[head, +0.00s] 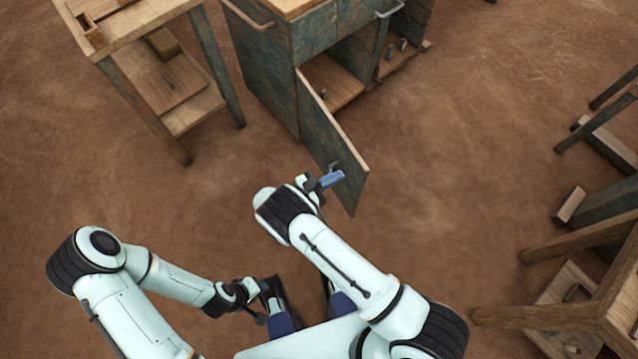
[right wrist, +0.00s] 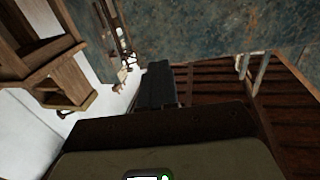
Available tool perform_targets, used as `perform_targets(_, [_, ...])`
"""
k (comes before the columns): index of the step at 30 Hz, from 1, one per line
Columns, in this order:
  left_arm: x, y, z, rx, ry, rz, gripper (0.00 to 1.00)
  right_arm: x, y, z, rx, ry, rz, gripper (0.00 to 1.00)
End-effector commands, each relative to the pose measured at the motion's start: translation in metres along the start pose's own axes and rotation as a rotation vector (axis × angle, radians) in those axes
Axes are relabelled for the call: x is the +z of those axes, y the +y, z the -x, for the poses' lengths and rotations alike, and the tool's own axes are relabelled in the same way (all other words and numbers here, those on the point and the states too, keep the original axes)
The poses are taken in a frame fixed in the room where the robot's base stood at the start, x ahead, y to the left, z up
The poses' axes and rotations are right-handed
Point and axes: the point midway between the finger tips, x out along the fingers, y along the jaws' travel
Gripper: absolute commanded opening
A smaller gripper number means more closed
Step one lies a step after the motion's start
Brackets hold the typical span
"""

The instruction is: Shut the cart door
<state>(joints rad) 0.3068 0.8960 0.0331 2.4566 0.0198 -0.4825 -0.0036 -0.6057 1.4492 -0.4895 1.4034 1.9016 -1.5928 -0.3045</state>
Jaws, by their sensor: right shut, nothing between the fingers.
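The cart (head: 268,65) stands at the top of the head view, with worn blue-green paint. Its door (head: 325,125) is swung wide open towards me, hinged at the cart's near corner, and a wooden compartment (head: 335,82) shows behind it. A small dark handle (head: 335,167) is near the door's free edge. My right gripper (head: 332,179) is shut and empty, in front of the door's painted face close to the handle; contact cannot be told. In the right wrist view its dark fingers (right wrist: 155,88) point towards a blue-green painted surface (right wrist: 210,30). My left gripper (head: 262,290) is low near my base; its jaws are unclear.
A wooden table (head: 150,20) with a lower shelf stands left of the cart. Wooden frames and a bench (head: 560,318) stand along the right side. The brown floor (head: 450,140) between the door and the right-hand furniture is clear.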

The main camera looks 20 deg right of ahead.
Motion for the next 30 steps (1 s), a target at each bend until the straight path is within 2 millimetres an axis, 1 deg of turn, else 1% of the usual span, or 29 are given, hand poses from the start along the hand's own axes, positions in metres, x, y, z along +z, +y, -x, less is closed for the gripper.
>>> perform_targets(1, [0.001, 0.0, 0.001, 0.0, -0.004, 0.0, 0.43, -0.001, 0.001, -0.011, 0.002, 0.002, 0.001, 0.0])
perform_targets(3, [0.002, 0.001, 0.001, 0.0, -0.006, -0.001, 0.43, 0.0, 0.0, -0.023, 0.001, 0.002, 0.001, 0.0])
perform_targets(6, [0.004, 0.001, 0.002, 0.0, -0.009, -0.001, 0.43, 0.0, 0.0, -0.035, 0.0, 0.001, 0.002, 0.0])
perform_targets(9, [0.004, 0.001, 0.002, 0.0, -0.011, -0.001, 0.43, 0.0, 0.0, -0.044, -0.001, -0.001, 0.001, 0.0])
perform_targets(13, [0.004, 0.001, 0.002, 0.0, -0.012, -0.001, 0.43, 0.0, 0.0, -0.049, 0.0, 0.0, 0.001, 0.0])
perform_targets(25, [0.005, 0.001, 0.003, 0.0, -0.014, -0.001, 0.43, 0.001, 0.001, -0.051, -0.005, -0.001, 0.001, 0.0])
perform_targets(28, [0.007, 0.002, 0.004, 0.001, -0.019, -0.002, 0.43, 0.0, 0.001, -0.059, -0.02, 0.0, 0.003, 0.0])
perform_targets(30, [0.009, 0.002, 0.006, 0.001, -0.026, -0.002, 0.43, -0.001, 0.002, -0.068, -0.04, 0.001, 0.003, 0.0])
